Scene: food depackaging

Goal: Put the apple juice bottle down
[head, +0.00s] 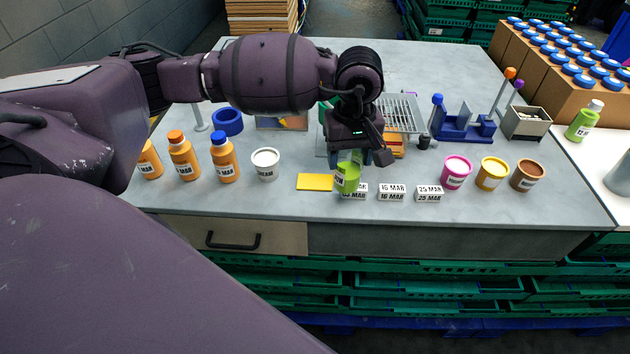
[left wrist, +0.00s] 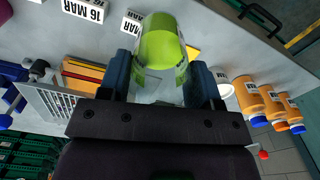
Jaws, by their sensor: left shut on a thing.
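The apple juice bottle (head: 347,178) is green with a clear upper part. It stands roughly upright at the front of the grey table (head: 270,201), beside a yellow card and behind or next to a date card. My left gripper (head: 350,157) comes down from above and is shut on the bottle's upper part. In the left wrist view the bottle (left wrist: 160,47) sits between the two blue fingers of the gripper (left wrist: 162,85). I cannot tell whether its base touches the table. My right gripper is not in view.
A yellow card (head: 315,182) lies left of the bottle, and white date cards (head: 392,192) stand to its right. Orange bottles (head: 184,156) and a white tub (head: 265,164) are at left. Pink (head: 456,172), yellow (head: 491,173) and brown (head: 527,175) tubs are at right.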

